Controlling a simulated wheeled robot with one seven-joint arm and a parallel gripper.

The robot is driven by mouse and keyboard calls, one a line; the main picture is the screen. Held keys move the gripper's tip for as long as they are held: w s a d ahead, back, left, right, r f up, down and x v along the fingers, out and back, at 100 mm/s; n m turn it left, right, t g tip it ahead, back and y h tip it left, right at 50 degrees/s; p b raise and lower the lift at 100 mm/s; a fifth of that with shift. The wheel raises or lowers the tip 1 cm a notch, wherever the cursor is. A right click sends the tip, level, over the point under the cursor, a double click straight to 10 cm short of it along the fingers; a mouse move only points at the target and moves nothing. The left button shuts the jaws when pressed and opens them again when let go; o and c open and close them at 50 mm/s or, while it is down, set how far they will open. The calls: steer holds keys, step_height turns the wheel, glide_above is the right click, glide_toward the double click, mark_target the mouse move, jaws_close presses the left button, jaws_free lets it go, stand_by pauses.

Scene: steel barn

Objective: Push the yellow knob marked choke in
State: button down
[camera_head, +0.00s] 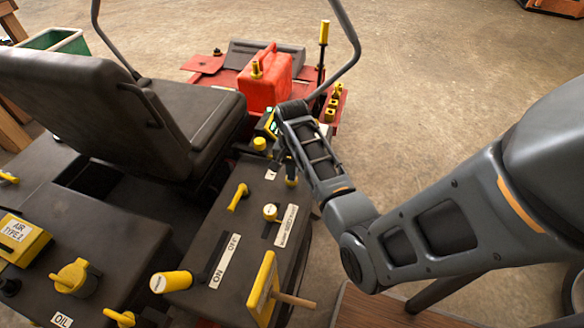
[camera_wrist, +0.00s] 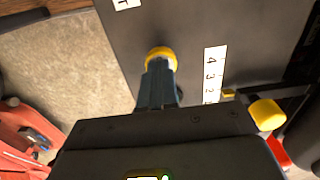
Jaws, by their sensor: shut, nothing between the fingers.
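A round yellow knob (camera_wrist: 161,53) shows in the wrist view right at the tips of my gripper (camera_wrist: 159,66), on the dark console. The fingers are shut with nothing between them and cover part of the knob. They look very close to it or touching; I cannot tell which. No choke marking can be read in either view.
In the wrist view a numbered white strip (camera_wrist: 213,75) lies right of the knob, and another yellow knob (camera_wrist: 266,114) stands farther right. In the head view a yellow lever (camera_head: 237,197), a seat (camera_head: 190,120) and a red fuel can (camera_head: 266,82) stand around the console.

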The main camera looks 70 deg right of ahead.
steer(key=shift+s+f, duration=0.1)
steer(key=shift+f, duration=0.15)
steer(key=shift+r+p, duration=0.45)
steer(key=shift+p, duration=0.1)
step_height(320, 180, up, 14)
steer(key=p, duration=0.2)
steer(key=shift+f+p, duration=0.2)
steer(key=shift+p, duration=0.2)
